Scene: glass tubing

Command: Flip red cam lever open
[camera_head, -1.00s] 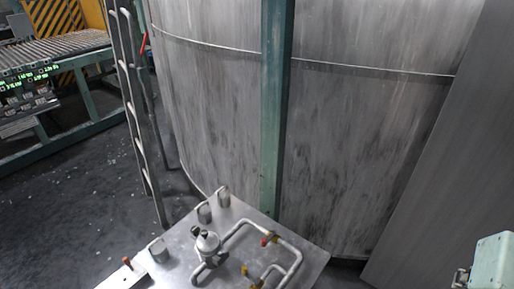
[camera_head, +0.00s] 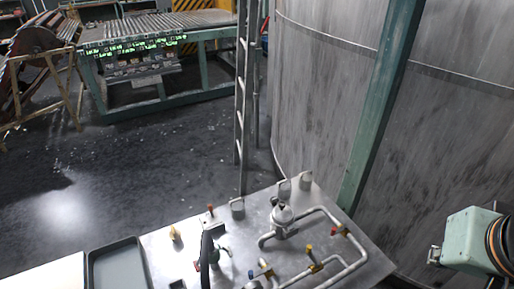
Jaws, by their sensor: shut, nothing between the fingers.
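A small red part (camera_head: 333,231), likely the red cam lever, sits on a brass fitting along the bent grey pipe on the metal table (camera_head: 365,245). It is too small to tell whether it is open or closed. My gripper (camera_head: 434,255), at the tip of a pale green housing, is at the right edge, to the right of the table and well apart from the red part. It looks shut and empty. Its fingertips are small in view.
A round grey canister (camera_head: 282,215) stands by the pipe. A black curved part (camera_head: 206,250) and a grey tray (camera_head: 117,268) are to the left. The large tank (camera_head: 320,110), a green post (camera_head: 383,105) and a ladder (camera_head: 241,100) stand behind.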

